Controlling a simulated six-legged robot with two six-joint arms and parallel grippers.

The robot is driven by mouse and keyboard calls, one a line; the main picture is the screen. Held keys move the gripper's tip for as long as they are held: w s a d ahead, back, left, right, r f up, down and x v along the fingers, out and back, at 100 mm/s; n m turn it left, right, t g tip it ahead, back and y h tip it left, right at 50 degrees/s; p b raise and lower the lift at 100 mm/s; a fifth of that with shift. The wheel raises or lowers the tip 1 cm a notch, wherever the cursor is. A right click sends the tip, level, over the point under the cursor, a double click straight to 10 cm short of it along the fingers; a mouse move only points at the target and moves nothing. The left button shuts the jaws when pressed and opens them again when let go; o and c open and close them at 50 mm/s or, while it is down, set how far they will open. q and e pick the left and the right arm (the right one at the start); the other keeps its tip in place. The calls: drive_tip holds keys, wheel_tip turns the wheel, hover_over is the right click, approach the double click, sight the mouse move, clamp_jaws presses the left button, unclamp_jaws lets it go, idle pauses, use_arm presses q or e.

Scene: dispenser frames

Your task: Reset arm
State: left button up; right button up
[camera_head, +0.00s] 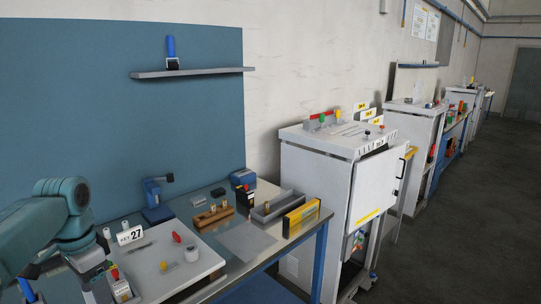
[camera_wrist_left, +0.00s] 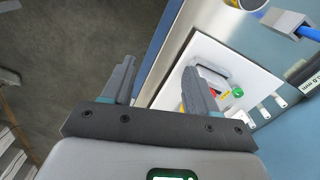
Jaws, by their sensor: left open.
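My left arm (camera_head: 50,222), teal and grey, comes in from the left edge in the head view, over the workbench's near left end. My left gripper (camera_wrist_left: 158,82) shows in the left wrist view with its two grey fingers apart and nothing seen between them. Behind the fingers are the grey floor and, to the right, a white panel (camera_wrist_left: 212,62) with small red, green and yellow parts. In the head view I cannot make out the fingers clearly. My right gripper is in neither view.
The floor (camera_head: 470,220) at right is open.

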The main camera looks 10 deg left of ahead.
use_arm(q)
drive_tip(key=d+f+n+h, duration=0.1)
drive_tip(key=d+f, duration=0.8)
drive_tip(key=f, duration=0.5)
drive_tip(key=d+f+n+h, duration=0.1)
drive_tip(key=d+f+h, duration=0.1)
drive_tip(key=d+f, duration=0.95)
drive_tip(key=s+d+f+n, duration=0.2)
drive_tip(key=s+d+f, duration=0.2)
drive_tip(key=s+f, duration=0.3)
drive_tip(key=s+d+f+n+h, duration=0.1)
drive_tip(key=s+d+f+n, duration=0.2)
drive_tip(key=s+f, duration=0.4)
drive_tip(key=s+d, duration=0.1)
drive_tip(key=s, duration=0.3)
drive_tip(key=shift+s+f, duration=0.3)
drive_tip(key=shift+f, duration=0.1)
